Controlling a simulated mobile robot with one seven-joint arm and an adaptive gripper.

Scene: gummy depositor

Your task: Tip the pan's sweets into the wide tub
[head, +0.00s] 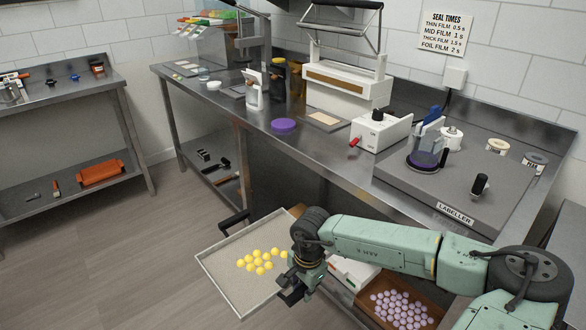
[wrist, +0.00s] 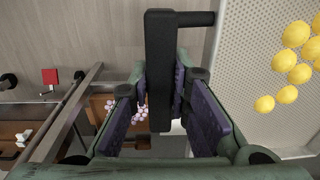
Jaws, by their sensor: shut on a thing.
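The pan (head: 222,275) is a shallow pale tray with a speckled floor. It is held out over the floor space in front of the bench and looks roughly level in the head view. Several round yellow sweets (head: 260,260) lie in its middle and right part. The pan has a black handle (head: 235,220) on its far side. My gripper (head: 290,284) is at the opposite side. In the wrist view its fingers are shut around a black handle (wrist: 160,70), with the pan (wrist: 245,80) to the right. I cannot pick out the wide tub with certainty.
A brown tray of purple sweets (head: 400,308) sits low under my arm, beside a partly hidden white box (head: 352,272). The steel bench (head: 335,155) carries a sealer (head: 345,90), a purple disc (head: 284,125) and a labeller (head: 440,185). Open floor lies left of the pan.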

